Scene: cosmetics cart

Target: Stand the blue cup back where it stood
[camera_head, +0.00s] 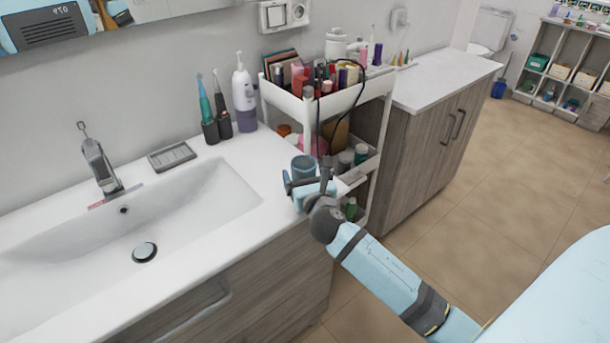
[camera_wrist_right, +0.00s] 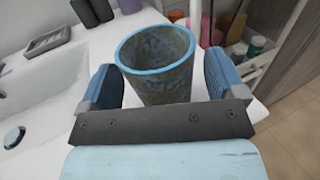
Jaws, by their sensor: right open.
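The blue cup (camera_head: 304,166) stands upright on the white counter near its right front corner, close to the cart. In the right wrist view the cup (camera_wrist_right: 158,65) shows its blue rim and darker grey-blue mottled wall. My right gripper (camera_head: 309,187) is open, with one finger on each side of the cup; in the wrist view the fingers (camera_wrist_right: 160,85) stand apart from the cup's wall, with small gaps. The gripper hides the cup's lower part in the head view. My left gripper is not in view.
A white cart (camera_head: 327,102) full of cosmetics stands just right of the cup. A sink (camera_head: 135,235) with a soap dish (camera_head: 172,156) lies left. Electric toothbrushes (camera_head: 208,110) and a white-purple bottle (camera_head: 243,95) stand behind. The counter's front edge is close to the gripper.

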